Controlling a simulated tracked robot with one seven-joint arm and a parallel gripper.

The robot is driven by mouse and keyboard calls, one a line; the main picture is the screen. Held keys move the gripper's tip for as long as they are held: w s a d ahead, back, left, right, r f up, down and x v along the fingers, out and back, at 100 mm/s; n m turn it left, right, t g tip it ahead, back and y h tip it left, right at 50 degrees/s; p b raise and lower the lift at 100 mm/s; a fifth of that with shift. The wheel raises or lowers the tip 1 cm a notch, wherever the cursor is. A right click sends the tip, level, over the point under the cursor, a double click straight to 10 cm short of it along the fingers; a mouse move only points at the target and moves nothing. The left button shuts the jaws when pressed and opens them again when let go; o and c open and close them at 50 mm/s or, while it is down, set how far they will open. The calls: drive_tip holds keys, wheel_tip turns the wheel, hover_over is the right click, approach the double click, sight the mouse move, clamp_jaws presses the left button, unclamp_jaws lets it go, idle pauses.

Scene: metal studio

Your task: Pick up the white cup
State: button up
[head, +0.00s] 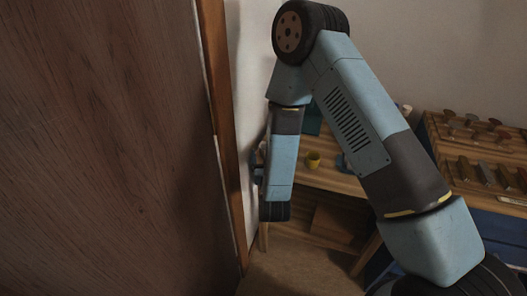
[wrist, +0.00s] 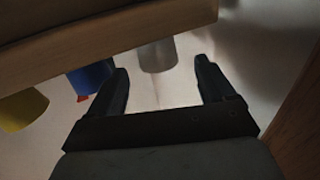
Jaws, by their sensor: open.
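A pale grey-white cylindrical thing, likely the white cup (wrist: 158,57), shows in the wrist view just beyond and between my fingertips. Its upper part in that picture is hidden behind a wooden edge. My gripper (wrist: 163,72) is open, with nothing between its fingers. The cup appears apart from both fingers. In the head view my gripper is mostly hidden behind my forearm, close to the wall, and I cannot make out the white cup there.
The wooden edge (wrist: 110,42) crosses the wrist view close to my left finger. A blue object (wrist: 90,77) and a yellow cup (wrist: 22,112) lie left. A wooden panel (head: 100,150) fills the left.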

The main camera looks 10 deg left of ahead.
drive_tip(key=shift+f+x, duration=0.1)
drive_tip(key=shift+x, duration=1.65)
drive_tip(key=shift+f+x, duration=0.15)
drive_tip(key=shift+x, duration=1.6)
drive_tip(key=shift+d, duration=0.15)
drive_tip(key=shift+c, duration=0.2)
drive_tip(key=c, duration=1)
